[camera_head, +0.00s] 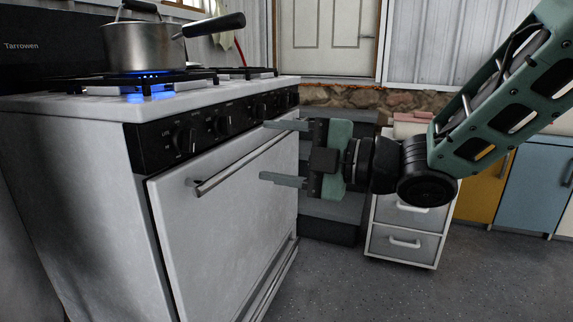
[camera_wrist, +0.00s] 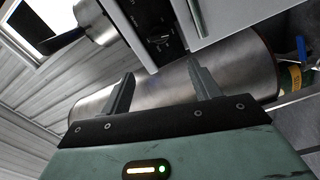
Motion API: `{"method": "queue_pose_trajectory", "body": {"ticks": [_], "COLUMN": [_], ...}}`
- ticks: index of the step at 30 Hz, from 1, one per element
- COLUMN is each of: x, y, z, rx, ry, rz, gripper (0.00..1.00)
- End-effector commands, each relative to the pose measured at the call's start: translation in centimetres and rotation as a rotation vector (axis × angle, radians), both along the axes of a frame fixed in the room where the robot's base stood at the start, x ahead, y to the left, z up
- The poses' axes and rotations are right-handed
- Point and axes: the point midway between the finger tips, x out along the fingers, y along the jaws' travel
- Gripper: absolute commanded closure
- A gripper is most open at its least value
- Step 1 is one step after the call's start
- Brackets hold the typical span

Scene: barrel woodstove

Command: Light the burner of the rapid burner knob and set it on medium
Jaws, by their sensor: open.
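A white stove (camera_head: 190,100) stands at the left with a black front panel of knobs. The nearest knob (camera_head: 185,140) and a second knob (camera_head: 222,125) show clearly; farther knobs show smaller along the panel. I cannot tell which is the rapid burner knob. A blue flame (camera_head: 148,88) burns under a steel pot (camera_head: 145,45) on the near burner. My gripper (camera_head: 268,152) is open and empty, in front of the stove's far end in the head view. In the wrist view its fingers (camera_wrist: 160,92) are apart, with a knob panel (camera_wrist: 160,28) beyond.
The oven door handle (camera_head: 240,165) sticks out below the panel. A white drawer unit (camera_head: 405,232) and yellow and blue cabinets (camera_head: 530,182) stand behind my arm. A large metal cylinder (camera_wrist: 240,72) lies beyond the fingers in the wrist view. The floor before the stove is clear.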

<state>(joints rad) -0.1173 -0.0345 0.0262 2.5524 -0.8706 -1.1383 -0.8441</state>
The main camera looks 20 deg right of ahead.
Motion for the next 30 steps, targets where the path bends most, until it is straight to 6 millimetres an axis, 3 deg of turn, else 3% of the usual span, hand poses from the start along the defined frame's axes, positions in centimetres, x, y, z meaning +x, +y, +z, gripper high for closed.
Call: {"method": "queue_pose_trajectory", "body": {"ticks": [9,30], "x": [-0.71,-0.72], "y": [-0.92,-0.90], "z": [-0.12,-0.06], "rx": [-0.002,-0.003], "ry": [0.000,0.001], "rz": [-0.004,-0.003], "gripper": [0.38,0.38]}}
